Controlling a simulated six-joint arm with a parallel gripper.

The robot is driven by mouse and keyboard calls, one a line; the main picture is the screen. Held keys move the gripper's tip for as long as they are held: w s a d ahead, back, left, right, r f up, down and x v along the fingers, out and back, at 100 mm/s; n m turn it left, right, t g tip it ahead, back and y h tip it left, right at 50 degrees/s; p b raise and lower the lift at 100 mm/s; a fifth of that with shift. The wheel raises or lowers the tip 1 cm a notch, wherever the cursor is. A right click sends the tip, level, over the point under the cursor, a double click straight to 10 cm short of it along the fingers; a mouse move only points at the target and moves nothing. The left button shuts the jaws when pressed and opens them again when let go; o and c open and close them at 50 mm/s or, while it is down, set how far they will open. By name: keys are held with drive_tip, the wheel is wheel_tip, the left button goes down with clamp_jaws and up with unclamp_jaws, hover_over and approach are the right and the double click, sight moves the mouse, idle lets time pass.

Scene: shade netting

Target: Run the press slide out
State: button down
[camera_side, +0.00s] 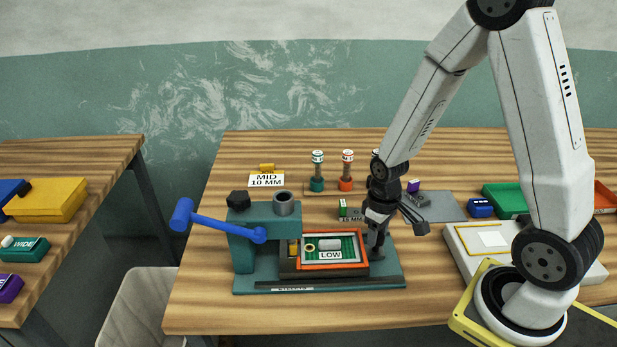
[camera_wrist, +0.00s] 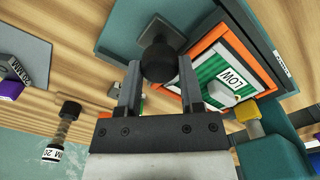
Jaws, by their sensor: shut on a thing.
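The teal press (camera_side: 262,222) stands on its teal base plate (camera_side: 390,283), with a blue lever (camera_side: 215,221) reaching left. Its slide is a tray with an orange frame (camera_side: 332,266), lying to the right of the press head. A green-striped piece marked LOW (camera_side: 331,255) sits in the tray; it also shows in the wrist view (camera_wrist: 232,80). My gripper (camera_side: 377,250) is at the tray's right end. In the wrist view my gripper (camera_wrist: 159,70) is shut on a round black knob (camera_wrist: 158,60), one finger on each side. The knob is mostly hidden in the side view.
Behind the press stand a green-based stamp (camera_side: 317,172), an orange-based stamp (camera_side: 346,172) and a MID 10 MM sign (camera_side: 266,180). A grey mat (camera_side: 440,207) and a green tray (camera_side: 503,198) lie at right. A white box (camera_side: 465,250) stands right of the base plate.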

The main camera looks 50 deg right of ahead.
drive_tip(key=s+d, duration=0.5)
drive_tip(key=d, duration=0.1)
drive_tip(key=shift+s, duration=0.35)
drive_tip(key=shift+c, duration=1.1)
unclamp_jaws()
drive_tip(key=shift+s, duration=0.1)
drive_tip(key=shift+a+r, duration=0.1)
drive_tip(key=shift+r, duration=0.1)
wheel_tip(320, 180, up, 7)
drive_tip(key=shift+r, duration=0.2)
